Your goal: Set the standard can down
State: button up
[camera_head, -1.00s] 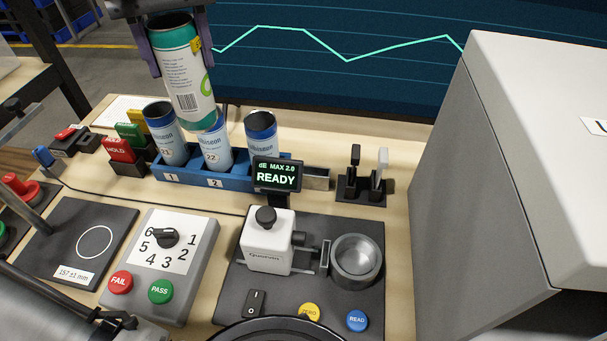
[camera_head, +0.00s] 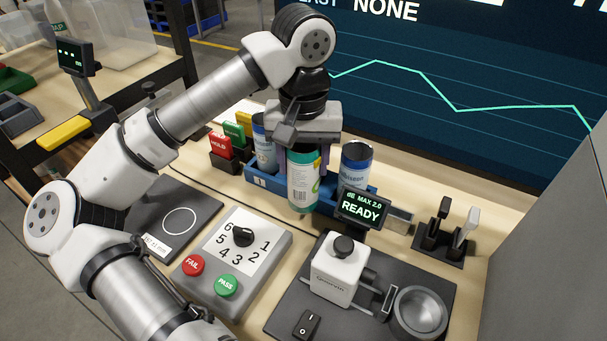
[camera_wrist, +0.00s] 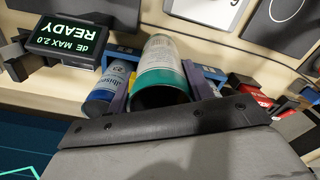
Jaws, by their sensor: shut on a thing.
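The standard can (camera_head: 303,187), white with a teal band at its top, is held upright in my gripper (camera_head: 304,160). Its lower end overlaps the front of the blue rack (camera_head: 262,181); whether it touches anything below is not clear. In the wrist view the can (camera_wrist: 160,57) sits between the two fingers (camera_wrist: 161,88), its dark open end towards my palm. A blue can (camera_head: 357,163) stands in the rack to its right, another blue can (camera_head: 265,147) to its left. The middle of the rack is hidden behind the held can.
The READY display (camera_head: 361,207) stands close to the right of the held can. The dial box (camera_head: 237,250) and the dark plate with a white ring (camera_head: 172,217) lie in front and left. Red, green and yellow blocks (camera_head: 232,134) stand left of the rack.

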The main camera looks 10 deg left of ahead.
aim_at(304, 179)
notch_tip(304, 179, down, 4)
jog(key=shift+f+p, duration=0.1)
jog(key=shift+p, duration=0.3)
jog(key=shift+f, duration=0.1)
jog(key=shift+f+b, duration=0.2)
jog(key=shift+b, duration=0.15)
jog(key=o, duration=1)
jog(key=shift+r, duration=0.1)
